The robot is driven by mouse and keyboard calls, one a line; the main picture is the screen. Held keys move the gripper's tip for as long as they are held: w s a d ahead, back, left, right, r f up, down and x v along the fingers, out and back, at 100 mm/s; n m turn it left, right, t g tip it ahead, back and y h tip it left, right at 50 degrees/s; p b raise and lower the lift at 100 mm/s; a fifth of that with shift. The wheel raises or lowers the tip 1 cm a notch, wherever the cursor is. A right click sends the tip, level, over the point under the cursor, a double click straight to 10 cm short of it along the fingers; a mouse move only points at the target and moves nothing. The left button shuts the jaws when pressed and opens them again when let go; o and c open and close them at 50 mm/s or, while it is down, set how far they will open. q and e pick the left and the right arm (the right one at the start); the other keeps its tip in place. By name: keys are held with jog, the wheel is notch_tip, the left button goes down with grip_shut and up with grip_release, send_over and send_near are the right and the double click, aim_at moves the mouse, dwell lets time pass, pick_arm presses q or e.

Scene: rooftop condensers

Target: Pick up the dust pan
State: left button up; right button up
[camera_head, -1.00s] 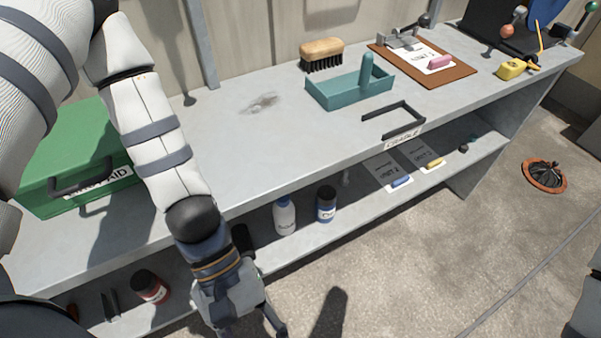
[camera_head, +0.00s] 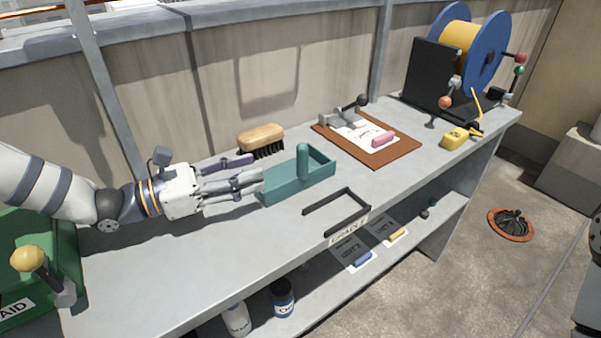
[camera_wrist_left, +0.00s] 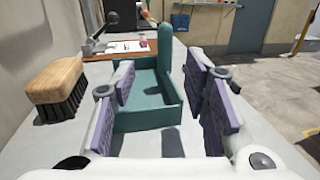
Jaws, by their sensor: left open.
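The teal dust pan (camera_head: 285,185), an open tray with an upright post-like handle, stands on the grey bench top. My left gripper (camera_head: 262,173) is low over the bench at the left end of the pan, its fingers pointing at it. In the left wrist view the pan (camera_wrist_left: 150,118) shows ahead, between and beyond the spread purple finger pads (camera_wrist_left: 165,100). The gripper is open with nothing held. Its handle (camera_wrist_left: 164,55) stands at the pan's right side there. I cannot tell whether a fingertip touches the pan. My right gripper is not in view.
A wooden brush (camera_head: 261,139) lies close behind the left gripper. A black bracket labelled cradle (camera_head: 337,210) is in front of the pan. A brown clipboard (camera_head: 372,150) lies to the right, with a yellow tape measure (camera_head: 457,138) beyond. A green first-aid case (camera_head: 35,250) stands at left.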

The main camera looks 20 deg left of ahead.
aim_at(301, 177)
pick_arm(q)
jog(key=x, duration=1.1)
jog(key=shift+s+d+r+b, duration=0.2)
jog(key=shift+s+b, duration=0.05)
jog(key=shift+b, duration=0.05)
jog(key=shift+r, duration=0.1)
grip_shut()
